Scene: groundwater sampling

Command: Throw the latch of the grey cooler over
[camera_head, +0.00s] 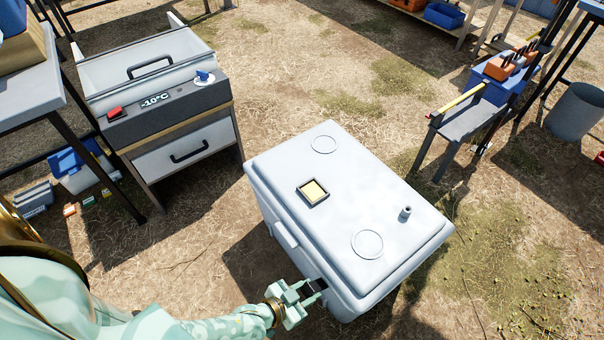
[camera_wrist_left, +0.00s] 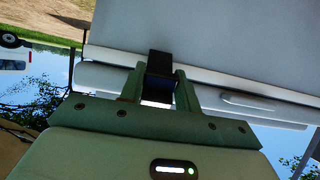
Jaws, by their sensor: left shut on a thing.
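The grey cooler (camera_head: 335,215) stands on the ground in the middle, its lid down. Its black latch (camera_head: 317,285) is on the near left side, just below the lid's rim. My left gripper (camera_head: 305,290) is at that side, shut on the latch. In the left wrist view the black latch (camera_wrist_left: 160,66) shows between the two green fingers (camera_wrist_left: 160,88), against the cooler's wall (camera_wrist_left: 215,50). The fingers hide part of the latch. My right gripper is not in view.
A pale handle (camera_head: 285,234) juts from the same side of the cooler. A freezer unit (camera_head: 165,100) reading -10°C stands at the left. A small bench (camera_head: 470,120) with a blue box stands at the right. Bare ground surrounds the cooler.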

